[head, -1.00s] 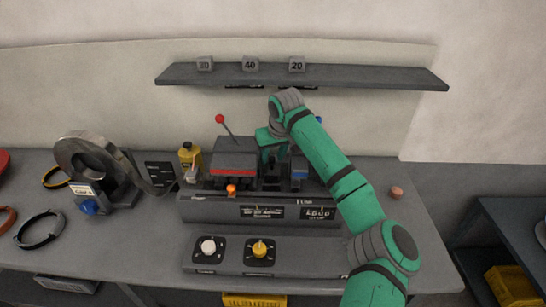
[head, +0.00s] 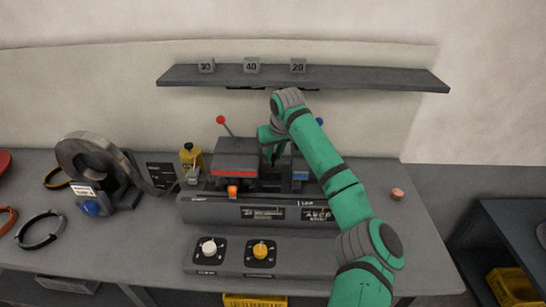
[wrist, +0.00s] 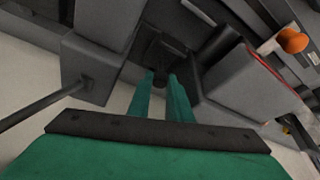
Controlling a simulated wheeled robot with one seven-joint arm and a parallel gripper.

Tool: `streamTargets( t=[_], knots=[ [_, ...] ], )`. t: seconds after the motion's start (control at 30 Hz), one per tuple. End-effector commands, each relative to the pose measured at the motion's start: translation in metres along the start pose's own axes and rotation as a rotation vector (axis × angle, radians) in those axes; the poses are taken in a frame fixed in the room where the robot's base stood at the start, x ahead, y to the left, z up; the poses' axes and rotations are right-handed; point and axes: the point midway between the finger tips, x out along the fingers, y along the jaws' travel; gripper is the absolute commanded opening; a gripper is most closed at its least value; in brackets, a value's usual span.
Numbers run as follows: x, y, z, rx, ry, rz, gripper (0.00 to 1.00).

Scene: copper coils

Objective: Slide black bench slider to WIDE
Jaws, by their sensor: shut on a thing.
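The machine on the bench has a red-striped block (head: 236,158) on the left and a blue-marked block (head: 302,174) on the right, with a dark gap between them. My gripper (head: 271,153) reaches down into this gap from behind. In the wrist view its two green fingers (wrist: 161,88) are close together, shut on a small black knob (wrist: 158,72), which I take for the black bench slider. Most of the slider and its track is hidden by the fingers and the blocks. I cannot make out a WIDE mark.
A lever with a red ball (head: 221,119) and one with a blue ball (head: 319,121) stand behind the blocks. An orange knob (head: 232,191) sits on the machine's front. A yellow bottle (head: 191,158) is left of it. A shelf (head: 340,78) hangs above.

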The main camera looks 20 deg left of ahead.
Motion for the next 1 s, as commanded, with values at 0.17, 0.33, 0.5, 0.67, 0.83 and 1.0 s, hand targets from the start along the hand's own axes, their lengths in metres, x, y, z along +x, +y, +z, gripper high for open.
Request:
streamTargets(
  t=[0.17, 0.33, 0.5, 0.67, 0.83, 1.0],
  knots=[
    [-0.001, 0.002, -0.005, 0.001, 0.013, 0.005, 0.0],
    [-0.001, 0.0, -0.006, -0.001, 0.014, 0.004, 0.33],
    [0.0, 0.0, -0.004, -0.001, 0.011, 0.003, 0.37],
    [-0.001, -0.001, -0.004, -0.001, 0.009, 0.003, 0.37],
    [-0.015, -0.001, -0.004, -0.001, 0.01, 0.002, 0.37],
    [-0.045, -0.001, -0.004, -0.001, 0.011, 0.002, 0.37]
  ],
)
